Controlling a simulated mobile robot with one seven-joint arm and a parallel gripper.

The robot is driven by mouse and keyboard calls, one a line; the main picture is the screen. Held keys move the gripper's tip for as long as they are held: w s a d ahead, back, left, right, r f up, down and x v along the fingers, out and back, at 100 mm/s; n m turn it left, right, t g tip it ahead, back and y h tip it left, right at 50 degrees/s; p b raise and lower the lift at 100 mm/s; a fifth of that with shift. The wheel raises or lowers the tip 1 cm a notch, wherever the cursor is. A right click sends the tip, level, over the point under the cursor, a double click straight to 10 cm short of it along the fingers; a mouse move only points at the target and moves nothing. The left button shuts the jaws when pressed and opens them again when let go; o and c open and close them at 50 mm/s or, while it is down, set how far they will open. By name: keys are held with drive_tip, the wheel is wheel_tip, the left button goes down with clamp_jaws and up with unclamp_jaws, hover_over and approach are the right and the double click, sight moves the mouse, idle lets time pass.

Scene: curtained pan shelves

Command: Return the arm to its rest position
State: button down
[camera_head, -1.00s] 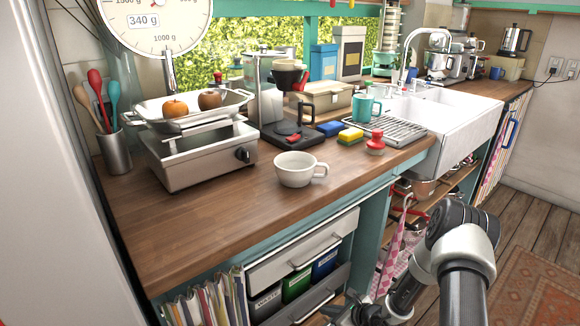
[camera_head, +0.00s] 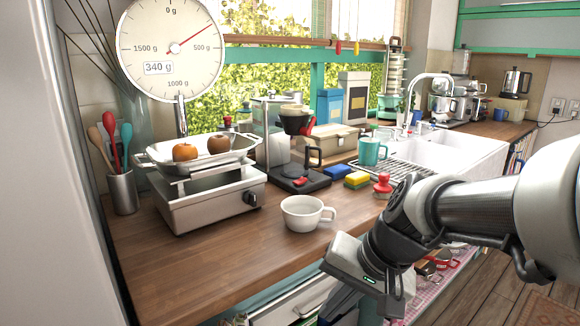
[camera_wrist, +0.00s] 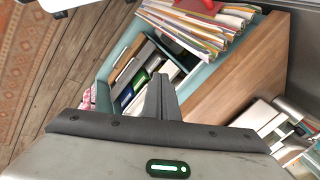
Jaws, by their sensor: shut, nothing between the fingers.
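My gripper shows in the wrist view (camera_wrist: 160,95) with its two dark fingers together and nothing between them. In the head view my arm reaches in from the right, bent, with the wrist in front of the counter's front edge. The hand points downward there, and its fingertips are hard to make out. The gripper touches nothing that I can see.
Below are a drawer (camera_head: 308,297) and pan shelves (camera_head: 435,268). Files (camera_wrist: 205,25) show in the wrist view.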

drive_tip(key=s+d+r+n+t+h, duration=0.2)
drive_tip(key=s+d+r+n+h, duration=0.25)
drive_tip(key=s+d, duration=0.35)
wheel_tip(320, 180, up, 23)
drive_tip(key=a+p, duration=0.1)
drive_tip(key=p, duration=2.2)
drive_tip(key=shift+s+r+m, duration=0.15)
drive_tip(key=shift+s+m, duration=0.2)
drive_tip(key=shift+a+y, duration=0.1)
drive_tip(key=shift+y, duration=0.15)
